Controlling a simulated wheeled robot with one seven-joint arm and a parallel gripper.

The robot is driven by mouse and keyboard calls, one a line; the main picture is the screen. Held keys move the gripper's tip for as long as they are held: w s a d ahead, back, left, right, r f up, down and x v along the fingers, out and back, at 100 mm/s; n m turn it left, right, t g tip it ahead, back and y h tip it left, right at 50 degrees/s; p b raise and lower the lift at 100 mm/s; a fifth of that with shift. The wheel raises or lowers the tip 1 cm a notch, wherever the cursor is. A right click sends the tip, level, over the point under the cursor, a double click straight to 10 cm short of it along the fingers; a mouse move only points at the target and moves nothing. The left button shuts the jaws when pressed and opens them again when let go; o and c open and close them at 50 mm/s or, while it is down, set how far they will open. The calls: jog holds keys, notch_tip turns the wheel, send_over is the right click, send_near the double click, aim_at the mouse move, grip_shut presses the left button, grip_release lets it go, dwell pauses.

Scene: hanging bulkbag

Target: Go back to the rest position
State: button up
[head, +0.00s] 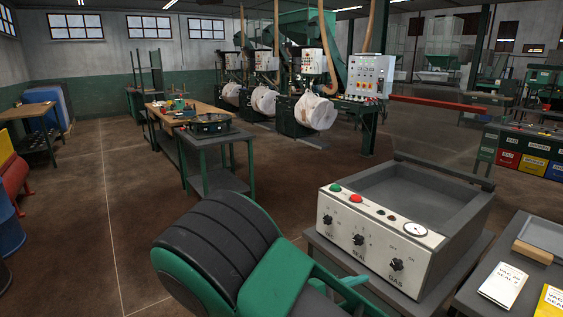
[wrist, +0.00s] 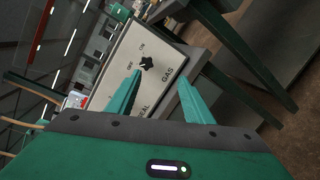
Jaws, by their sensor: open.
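My gripper (wrist: 158,80) is open and empty, its two green fingers apart. In the wrist view the GAS knob (wrist: 147,62) of the vacuum sealer shows beyond the fingertips, between OFF and ON labels; I cannot tell the exact gap. In the head view my gripper (head: 350,284) is low in the middle, partly hidden by my own arm, in front of the sealer's white front panel (head: 372,223). The panel carries three black knobs, including the GAS knob (head: 396,264), plus a green button (head: 335,187), a red button (head: 355,198) and a round gauge (head: 415,229).
The sealer's grey tray (head: 459,192) sits behind the panel. A side table at lower right holds a white booklet (head: 503,285). A dark green table (head: 215,138) and a wooden bench stand farther back. Open brown floor (head: 95,215) lies to the left.

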jog(key=s+d+r+m+g+y, duration=0.2)
jog(key=s+d+m+g+y, duration=0.25)
jog(key=d, duration=0.45)
jog(key=s+d+r+m+g+y, duration=0.3)
jog(key=s+d+m+g, duration=0.25)
jog(key=d, duration=0.45)
jog(key=s+d+r+m+t+y, duration=0.1)
jog(key=s+r+m+y, duration=0.2)
jog(key=s, duration=0.4)
jog(key=s+d+r+m+t+y, duration=0.1)
jog(key=s+r+m+y, duration=0.2)
jog(key=s, duration=0.5)
notch_tip(320, 180, up, 2)
jog(key=shift+s+d+r+m+t+y, duration=0.15)
jog(key=shift+m+t+y, duration=0.25)
jog(key=shift+y, duration=0.25)
